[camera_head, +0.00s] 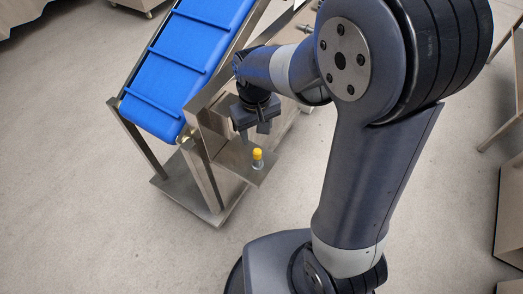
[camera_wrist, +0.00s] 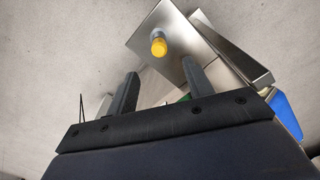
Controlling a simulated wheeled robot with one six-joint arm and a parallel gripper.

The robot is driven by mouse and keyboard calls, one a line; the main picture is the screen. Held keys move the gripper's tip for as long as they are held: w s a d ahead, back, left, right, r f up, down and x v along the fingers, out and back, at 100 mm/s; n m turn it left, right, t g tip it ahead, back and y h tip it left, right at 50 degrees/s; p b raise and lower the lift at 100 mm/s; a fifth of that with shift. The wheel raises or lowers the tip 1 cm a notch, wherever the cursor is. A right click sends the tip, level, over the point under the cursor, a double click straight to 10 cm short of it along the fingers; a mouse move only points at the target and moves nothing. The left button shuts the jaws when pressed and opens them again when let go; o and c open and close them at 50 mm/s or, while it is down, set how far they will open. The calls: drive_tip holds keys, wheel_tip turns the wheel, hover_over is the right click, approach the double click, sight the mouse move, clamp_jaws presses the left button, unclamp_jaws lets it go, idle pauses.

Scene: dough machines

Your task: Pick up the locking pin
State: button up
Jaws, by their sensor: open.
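The locking pin (camera_head: 258,158) has a yellow head on a short metal body. It stands upright near the corner of a small metal shelf (camera_head: 238,163) on the side of the conveyor frame. In the wrist view the pin (camera_wrist: 158,45) shows on the shelf plate (camera_wrist: 140,27), beyond the fingertips. My gripper (camera_head: 258,131) is just above and slightly left of the pin in the head view. In the wrist view its two dark fingers (camera_wrist: 161,70) are apart with nothing between them. The gripper and the pin are not touching.
A conveyor with a blue ribbed belt (camera_head: 192,55) slopes up behind the shelf on a metal frame. Its metal base plate (camera_head: 180,200) is on the floor. The floor at left is clear. Table legs and cabinets (camera_head: 508,215) stand along the right edge.

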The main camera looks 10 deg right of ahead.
sight(257, 151)
wheel_tip(257, 151, down, 10)
drive_tip(key=shift+d+r+b, duration=0.1)
drive_tip(key=shift+r+b, duration=0.05)
drive_tip(key=shift+b, duration=0.75)
clamp_jaws()
